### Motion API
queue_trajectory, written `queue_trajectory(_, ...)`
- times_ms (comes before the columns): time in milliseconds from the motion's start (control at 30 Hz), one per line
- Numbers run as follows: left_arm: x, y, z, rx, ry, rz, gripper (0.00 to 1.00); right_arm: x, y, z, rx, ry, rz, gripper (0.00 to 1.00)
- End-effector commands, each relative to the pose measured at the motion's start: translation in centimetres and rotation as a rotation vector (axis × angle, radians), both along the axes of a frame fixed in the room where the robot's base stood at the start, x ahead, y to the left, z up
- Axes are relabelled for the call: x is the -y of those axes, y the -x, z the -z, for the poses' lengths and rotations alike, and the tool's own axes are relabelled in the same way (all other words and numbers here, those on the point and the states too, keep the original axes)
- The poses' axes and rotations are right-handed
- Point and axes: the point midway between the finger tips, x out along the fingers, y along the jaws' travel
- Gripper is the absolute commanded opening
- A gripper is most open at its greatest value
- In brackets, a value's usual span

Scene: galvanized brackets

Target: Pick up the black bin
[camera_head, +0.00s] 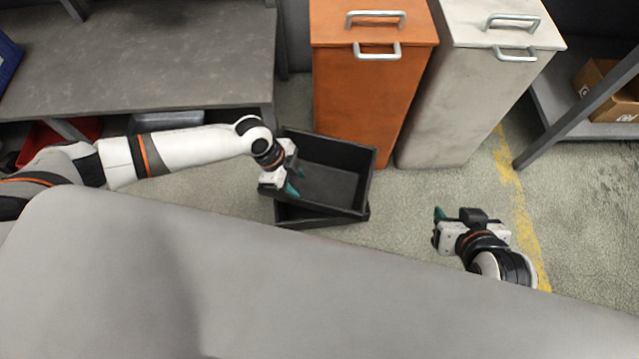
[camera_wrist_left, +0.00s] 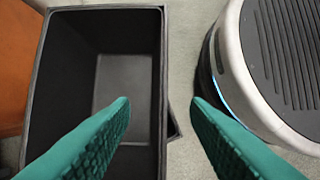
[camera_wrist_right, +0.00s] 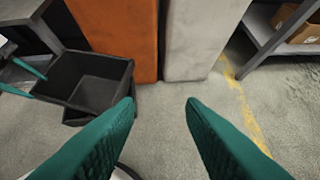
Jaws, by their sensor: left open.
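The black bin (camera_head: 340,152) is open-topped and empty, and sits crooked on a second dark bin (camera_head: 325,220) on the floor. It also shows in the left wrist view (camera_wrist_left: 80,60) and the right wrist view (camera_wrist_right: 98,90). My left gripper (camera_head: 295,180) is at the bin's left side, open, with nothing between its fingers gripped.
An orange cabinet (camera_head: 360,90) stands right behind the bin, with a pale cabinet (camera_head: 470,100) beside it. A grey table (camera_head: 140,60) is at the left. A shelf with a cardboard box (camera_head: 605,90) is at the right. Floor between bin and right gripper is clear.

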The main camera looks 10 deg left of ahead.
Motion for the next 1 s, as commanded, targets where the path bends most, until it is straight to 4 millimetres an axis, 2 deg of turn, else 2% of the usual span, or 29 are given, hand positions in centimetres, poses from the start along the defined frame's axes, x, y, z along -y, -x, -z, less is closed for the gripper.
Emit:
queue_trajectory(133, 0.3, 0.5, 0.9, -0.01, -0.001, 0.027, 0.42, -0.4, -0.9, -1.2, 0.08, -0.017, -0.004, 0.36)
queue_trajectory(267, 1.0, 0.5, 2.6, -0.011, 0.001, 0.026, 0.42, -1.1, -2.8, -2.7, 0.224, -0.05, -0.015, 0.36)
queue_trajectory(500, 2.1, 0.5, 5.4, -0.009, 0.001, 0.024, 0.42, -2.5, -5.5, -6.5, 0.497, -0.114, -0.033, 0.36)
queue_trajectory(867, 2.6, 0.4, 7.0, -0.009, 0.0, 0.022, 0.42, -3.2, -6.5, -9.2, 0.674, -0.157, -0.044, 0.36)
queue_trajectory(1000, 2.6, 0.3, 8.4, -0.009, 0.0, 0.022, 0.42, -3.7, -6.9, -11.5, 0.828, -0.196, -0.053, 0.36)
